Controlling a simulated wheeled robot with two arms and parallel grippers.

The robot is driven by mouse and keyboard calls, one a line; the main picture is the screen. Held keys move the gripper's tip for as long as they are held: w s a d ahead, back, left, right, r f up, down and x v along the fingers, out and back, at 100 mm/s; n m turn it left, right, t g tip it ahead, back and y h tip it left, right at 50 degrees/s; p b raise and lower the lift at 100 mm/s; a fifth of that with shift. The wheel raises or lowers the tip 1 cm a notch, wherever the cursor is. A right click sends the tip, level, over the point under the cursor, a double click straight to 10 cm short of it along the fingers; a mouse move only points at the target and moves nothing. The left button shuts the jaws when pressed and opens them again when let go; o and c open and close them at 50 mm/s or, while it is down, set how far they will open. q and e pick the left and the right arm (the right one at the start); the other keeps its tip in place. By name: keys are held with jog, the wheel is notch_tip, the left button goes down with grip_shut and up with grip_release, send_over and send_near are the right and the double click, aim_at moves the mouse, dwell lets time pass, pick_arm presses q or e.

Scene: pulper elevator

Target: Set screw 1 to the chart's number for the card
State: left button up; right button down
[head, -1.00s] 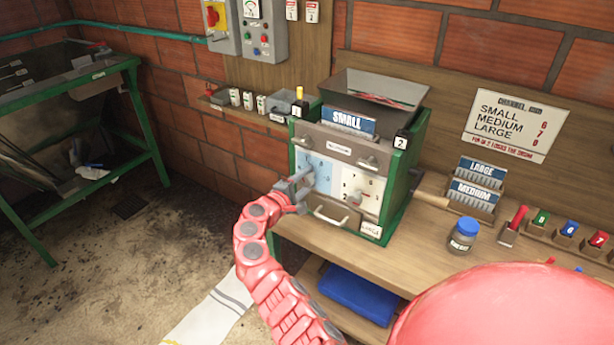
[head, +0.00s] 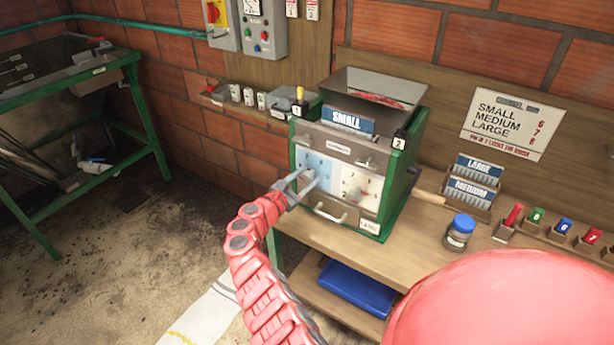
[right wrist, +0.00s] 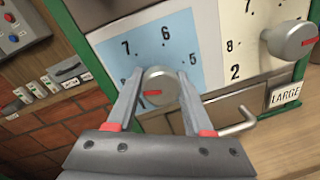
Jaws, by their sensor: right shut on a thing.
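The green-sided machine (head: 398,190) carries a blue SMALL card (head: 348,121) on top. Its front has a blue dial at the left, under tag 1 (head: 295,112), and a cream dial (head: 373,190) at the right. The chart (head: 513,124) on the back board reads SMALL 6, MEDIUM 7, LARGE 8. My right gripper (head: 307,178) is at the blue dial (right wrist: 177,27). In the right wrist view its fingers are shut on the grey round knob of screw 1 (right wrist: 156,88), one on each side. The knob's red mark lies nearly level; the number it points at is unclear. My left gripper is out of view.
Screw 2's knob (right wrist: 290,43) with a red mark stands close right of my gripper. A bent metal handle (right wrist: 238,122) is below. A blue-lidded jar (head: 459,231), card racks (head: 474,190) and coloured numbered tags (head: 565,227) stand along the bench to the right.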

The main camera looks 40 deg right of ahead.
jog(key=shift+f+n, duration=0.15)
jog(key=shift+n, duration=1.15)
jog(key=shift+c, duration=1.5)
grip_release()
jog(key=shift+s+a+n+p, duration=0.1)
jog(key=shift+a+n+p, duration=0.25)
jog(key=shift+a, duration=0.25)
jog(key=v, duration=1.6)
jog(key=shift+a, duration=0.1)
